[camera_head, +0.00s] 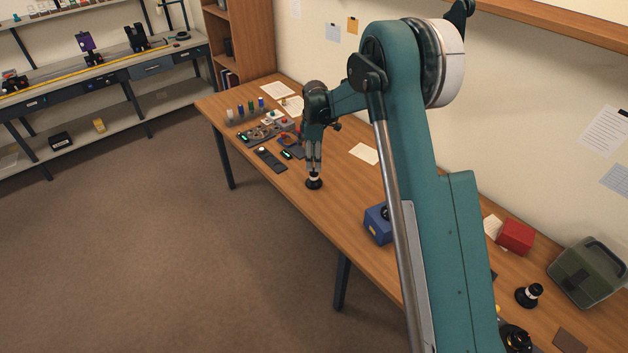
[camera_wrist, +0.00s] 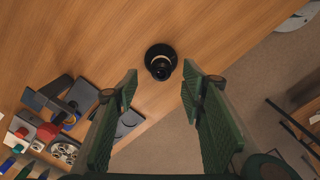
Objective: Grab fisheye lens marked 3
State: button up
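A small black lens with a pale band (camera_head: 314,183) stands on the wooden table, directly below my gripper (camera_head: 314,163). In the wrist view the lens (camera_wrist: 161,62) shows from above as a wide black disc with a narrower dark top and a light ring. It lies beyond the fingertips, in line with the gap between them. My gripper (camera_wrist: 160,84) is open, its two green ribbed fingers well apart and nothing between them. No number is readable on the lens, so I cannot tell whether it is marked 3.
A similar black and white lens (camera_head: 529,295) stands at the lower right, near a green case (camera_head: 588,272) and a red box (camera_head: 515,236). A blue box (camera_head: 378,226) is nearer. Trays and small parts crowd the table's far end. The table's front edge runs close to the lens.

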aim_at(314, 177)
jog(key=shift+f, duration=0.25)
jog(key=shift+s+a+f, duration=0.1)
jog(key=shift+a+f, duration=0.05)
jog(key=shift+f, duration=2.5)
grip_shut()
